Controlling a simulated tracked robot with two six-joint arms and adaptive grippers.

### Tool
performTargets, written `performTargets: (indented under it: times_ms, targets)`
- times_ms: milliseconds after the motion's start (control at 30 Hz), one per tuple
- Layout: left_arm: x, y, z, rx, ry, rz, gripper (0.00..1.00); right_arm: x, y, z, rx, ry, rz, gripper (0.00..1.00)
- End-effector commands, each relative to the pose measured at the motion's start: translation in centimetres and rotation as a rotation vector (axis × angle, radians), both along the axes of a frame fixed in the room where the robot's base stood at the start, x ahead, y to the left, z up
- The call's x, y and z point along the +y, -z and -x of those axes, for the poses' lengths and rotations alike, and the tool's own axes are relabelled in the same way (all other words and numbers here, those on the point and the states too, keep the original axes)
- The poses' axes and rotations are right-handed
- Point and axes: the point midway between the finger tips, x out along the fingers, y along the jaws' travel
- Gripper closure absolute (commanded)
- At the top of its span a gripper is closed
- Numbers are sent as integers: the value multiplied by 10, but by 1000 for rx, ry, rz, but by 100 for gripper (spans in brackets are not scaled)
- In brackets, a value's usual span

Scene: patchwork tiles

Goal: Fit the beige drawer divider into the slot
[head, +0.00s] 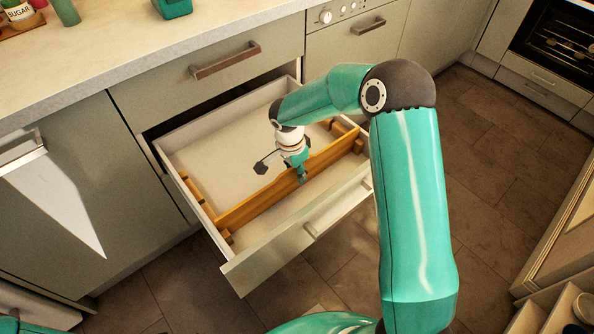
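The drawer divider (243,205), a tan-orange wooden board, stands on edge across the open drawer (240,282). Its ends lie close to the notched wooden rails on the side walls, the left rail (190,192) and the right rail (345,131). I cannot tell whether its ends sit fully down in a slot. My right gripper (281,172) is over the middle of the divider with its fingers spread, one on the far side and one on the near side. It hides part of the board, and I see no grip on it. My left gripper is not in view.
The drawer front with its pale handle (338,206) stands out over the dark tiled floor. The worktop (130,50) is above and behind, with a closed drawer handle (225,61) below it. An oven (560,42) is at top right.

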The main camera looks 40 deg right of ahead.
Motion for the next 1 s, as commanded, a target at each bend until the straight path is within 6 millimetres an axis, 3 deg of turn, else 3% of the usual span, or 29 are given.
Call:
performTargets:
  times_ms: [367,800,1000]
  targets:
    - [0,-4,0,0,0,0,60,1,-10,-1,-3,0,1,66]
    - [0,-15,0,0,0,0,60,11,-93,-1,-4,0,1,66]
    - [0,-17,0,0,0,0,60,14,-116,0,-2,1,0,66]
